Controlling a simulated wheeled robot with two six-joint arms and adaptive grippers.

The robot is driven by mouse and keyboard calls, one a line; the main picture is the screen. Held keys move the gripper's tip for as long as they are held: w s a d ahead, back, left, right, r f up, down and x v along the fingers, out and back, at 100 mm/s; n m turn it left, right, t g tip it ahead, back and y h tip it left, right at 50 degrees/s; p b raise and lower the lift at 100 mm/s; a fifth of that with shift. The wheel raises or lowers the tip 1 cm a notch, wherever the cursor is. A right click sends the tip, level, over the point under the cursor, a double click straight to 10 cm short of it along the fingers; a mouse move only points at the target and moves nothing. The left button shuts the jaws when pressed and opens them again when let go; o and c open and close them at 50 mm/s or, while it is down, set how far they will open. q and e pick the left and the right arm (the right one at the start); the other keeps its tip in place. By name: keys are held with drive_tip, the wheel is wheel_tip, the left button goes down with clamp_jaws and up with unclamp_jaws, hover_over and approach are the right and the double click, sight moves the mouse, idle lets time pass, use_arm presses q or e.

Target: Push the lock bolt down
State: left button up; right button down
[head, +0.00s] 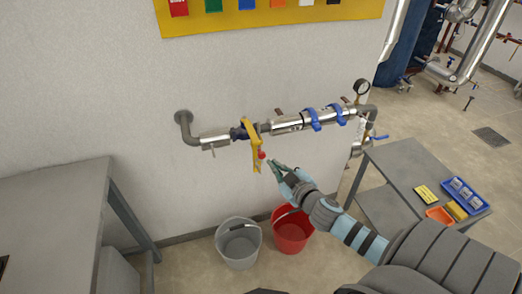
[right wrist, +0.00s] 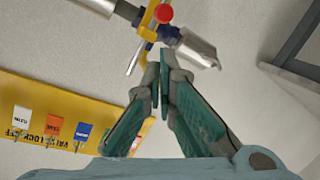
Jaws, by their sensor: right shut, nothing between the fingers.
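A yellow lock bracket (head: 253,135) hangs on the blue valve (head: 238,133) in the wall pipe. A red knob (head: 262,155) sits near its lower end; it also shows at the top of the right wrist view (right wrist: 164,13). There a thin metal rod (right wrist: 135,58) slants down-left beside the yellow bracket. I cannot tell which of these parts is the lock bolt. My right gripper (head: 276,168) is just below and right of the red knob. Its green fingers (right wrist: 157,75) are shut and empty, with tips close to the bracket; contact cannot be told. My left gripper is out of view.
A yellow lockout board (head: 270,17) hangs above the pipe. A grey bucket (head: 238,243) and a red bucket (head: 292,231) stand on the floor below. A grey table (head: 50,200) is at left; a cart (head: 402,160) with trays is at right.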

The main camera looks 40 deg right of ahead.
sight(261, 152)
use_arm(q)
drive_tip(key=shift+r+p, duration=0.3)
use_arm(e)
drive_tip(key=x, duration=1)
drive_tip(key=shift+f, duration=0.1)
use_arm(q)
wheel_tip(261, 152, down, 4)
drive_tip(key=b, duration=0.3)
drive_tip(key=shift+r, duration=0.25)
use_arm(e)
wheel_tip(261, 152, down, 5)
drive_tip(key=shift+f, duration=0.1)
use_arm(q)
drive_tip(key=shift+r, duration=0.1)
use_arm(e)
drive_tip(key=shift+s, duration=0.1)
